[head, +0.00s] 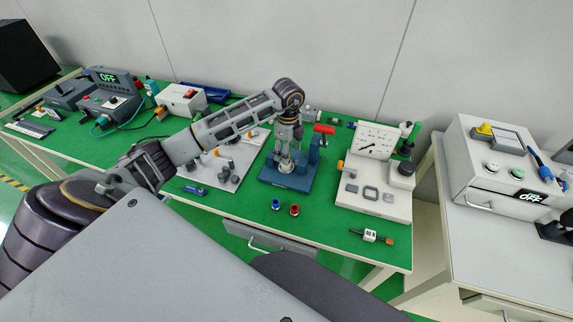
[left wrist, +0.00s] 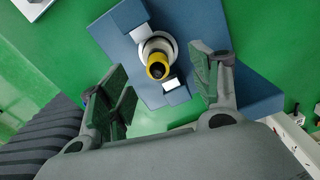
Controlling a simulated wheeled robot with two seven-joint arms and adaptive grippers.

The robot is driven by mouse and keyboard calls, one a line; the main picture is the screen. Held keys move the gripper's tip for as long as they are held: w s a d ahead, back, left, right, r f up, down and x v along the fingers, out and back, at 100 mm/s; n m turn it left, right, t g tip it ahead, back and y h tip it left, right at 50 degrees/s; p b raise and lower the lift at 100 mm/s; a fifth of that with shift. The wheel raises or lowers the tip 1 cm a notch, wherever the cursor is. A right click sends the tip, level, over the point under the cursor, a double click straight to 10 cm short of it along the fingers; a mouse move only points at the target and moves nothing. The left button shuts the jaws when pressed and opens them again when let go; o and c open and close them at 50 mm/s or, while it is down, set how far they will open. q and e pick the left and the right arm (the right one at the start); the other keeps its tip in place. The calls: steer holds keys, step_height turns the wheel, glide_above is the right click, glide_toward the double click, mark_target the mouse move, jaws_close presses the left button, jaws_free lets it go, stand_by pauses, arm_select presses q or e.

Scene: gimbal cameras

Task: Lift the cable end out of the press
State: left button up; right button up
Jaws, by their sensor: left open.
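The blue press (head: 288,179) stands on the green table in the head view, with a red handle (head: 324,129) at its right. My left gripper (head: 286,160) reaches down over it from above. In the left wrist view the cable end (left wrist: 157,64) is a short upright piece with a yellow ring and dark centre. It sits in a white round seat on the press's blue base (left wrist: 190,112). My left gripper's green-padded fingers (left wrist: 162,82) are open on either side of it, with gaps showing on both sides. In the head view the gripper hides most of the cable end. My right gripper is not in view.
A white gauge unit (head: 372,200) stands right of the press, and a white board with grey parts (head: 228,165) stands left. Blue and red small parts (head: 285,207) lie in front. A labelled piece (head: 371,236) lies near the front edge. A wall rises behind.

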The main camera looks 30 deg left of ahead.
arm_select(q)
steer(key=shift+f, duration=0.2)
steer(key=shift+a+f, duration=0.1)
steer(key=shift+f, duration=0.25)
steer(key=f, duration=0.3)
steer(key=shift+a+f+p, duration=0.2)
steer(key=shift+a+p, duration=0.05)
steer(key=shift+p, duration=0.05)
steer(key=shift+f, duration=0.6)
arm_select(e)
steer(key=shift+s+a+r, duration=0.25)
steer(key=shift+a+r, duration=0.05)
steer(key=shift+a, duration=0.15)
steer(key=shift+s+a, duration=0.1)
